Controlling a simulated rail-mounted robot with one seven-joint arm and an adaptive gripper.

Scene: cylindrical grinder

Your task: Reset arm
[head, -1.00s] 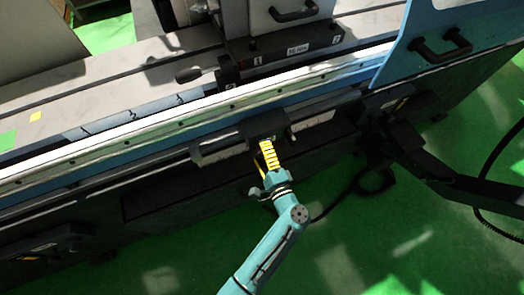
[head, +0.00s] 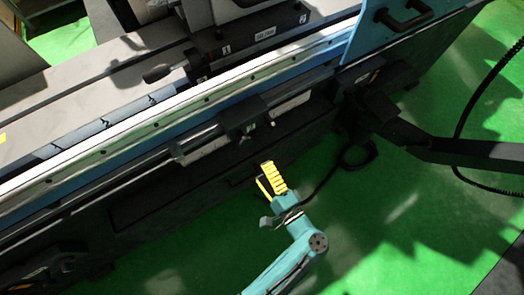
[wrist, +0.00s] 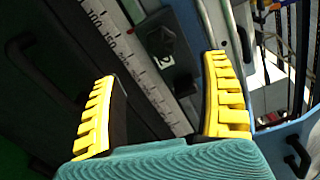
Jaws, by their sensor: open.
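My gripper (head: 268,178) has yellow ribbed fingers and a teal arm behind it. In the head view it is in front of the dark lower front of the grinder (head: 150,205), below the front rail and its black block (head: 240,117). In the wrist view my gripper (wrist: 163,85) shows its two yellow fingers spread apart with nothing between them. The fingers look apart from the machine.
A blue guard panel with a black handle (head: 405,15) stands at the upper right of the head view. A black arm-like bracket (head: 450,150) juts out at the right, with a coiled cable (head: 458,130) near it. Green floor (head: 400,225) is open at the lower right.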

